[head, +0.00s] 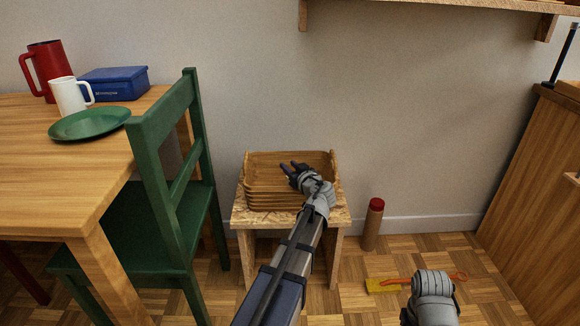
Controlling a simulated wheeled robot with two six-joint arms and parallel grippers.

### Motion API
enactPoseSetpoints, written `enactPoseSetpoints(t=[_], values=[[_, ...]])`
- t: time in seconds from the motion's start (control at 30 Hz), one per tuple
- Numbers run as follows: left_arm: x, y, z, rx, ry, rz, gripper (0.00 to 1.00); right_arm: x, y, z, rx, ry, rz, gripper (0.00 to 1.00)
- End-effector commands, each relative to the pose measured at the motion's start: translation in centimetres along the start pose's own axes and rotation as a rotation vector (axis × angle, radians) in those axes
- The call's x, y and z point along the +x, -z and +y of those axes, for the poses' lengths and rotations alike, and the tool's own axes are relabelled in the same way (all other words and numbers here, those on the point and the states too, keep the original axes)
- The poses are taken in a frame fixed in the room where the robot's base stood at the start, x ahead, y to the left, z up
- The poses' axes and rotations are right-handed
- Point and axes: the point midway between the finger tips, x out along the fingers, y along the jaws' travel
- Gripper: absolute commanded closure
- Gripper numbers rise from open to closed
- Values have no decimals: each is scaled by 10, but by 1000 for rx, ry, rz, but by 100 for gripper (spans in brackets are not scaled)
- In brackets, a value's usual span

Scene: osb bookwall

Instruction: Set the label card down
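I cannot make out a label card in the head view. My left gripper (290,167) is over the stack of wooden trays (262,157), at the inside of the top tray. Its two dark fingers look spread apart, with no card visible between them. Whether they touch the tray I cannot tell. The trays sit on a small chipboard stool (341,213) against the wall. My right gripper is at the bottom right; only its grey wrist (433,298) shows clearly and its fingers are hidden.
A green chair (168,160) and wooden table (50,195) stand left, with a green plate (90,123), mugs and a blue box (115,84). A red-topped cylinder (372,228) stands right of the stool. A yellow and orange thing (385,286) lies on the floor. A wooden cabinet (535,190) stands right.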

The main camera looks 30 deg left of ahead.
Motion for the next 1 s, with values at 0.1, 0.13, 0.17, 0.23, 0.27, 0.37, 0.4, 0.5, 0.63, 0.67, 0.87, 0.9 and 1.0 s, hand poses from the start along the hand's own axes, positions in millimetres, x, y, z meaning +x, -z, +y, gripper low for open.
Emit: enactPoseSetpoints(t=[0.1, 0.13, 0.17, 0.23, 0.27, 0.37, 0.4, 0.5, 0.63, 0.67, 0.87, 0.9, 1.0], values=[[1, -6, -2, -22, 5, -14, 67, 3, 0, 0, 0, 0, 0, 50], [0, -6, -2, -22, 5, -15, 67, 3, 0, 0, 0, 0, 0, 50], [0, -5, -2, -22, 5, -15, 67, 2, 0, 0, 0, 0, 0, 50], [-1, 0, -2, -22, 6, -15, 67, -3, 0, 0, 0, 0, 0, 50], [-1, 3, -2, -22, 6, -14, 67, -6, 0, 1, 0, 0, 0, 50], [-10, 9, -2, -20, 3, -13, 67, -14, -1, 1, 0, 0, 0, 50], [-20, 8, -3, -18, 1, -13, 67, -14, -1, 1, 0, 0, 0, 50], [-44, 9, -3, -17, -1, -12, 67, -20, -1, 2, 0, 0, -1, 50], [-72, 10, -2, -14, -2, -11, 67, -26, -2, 3, 0, 0, -1, 50], [-78, 10, -3, -13, -1, -10, 67, -27, -2, 3, 0, 0, -1, 50], [-108, 11, -1, -13, -1, -10, 67, -33, -2, 3, 0, 0, -2, 50], [-112, 10, -1, -13, 0, -10, 67, -33, -2, 3, 0, 0, -2, 50], [-119, 10, -1, -13, -1, -9, 67, -34, -2, 3, 0, 0, -2, 50]])
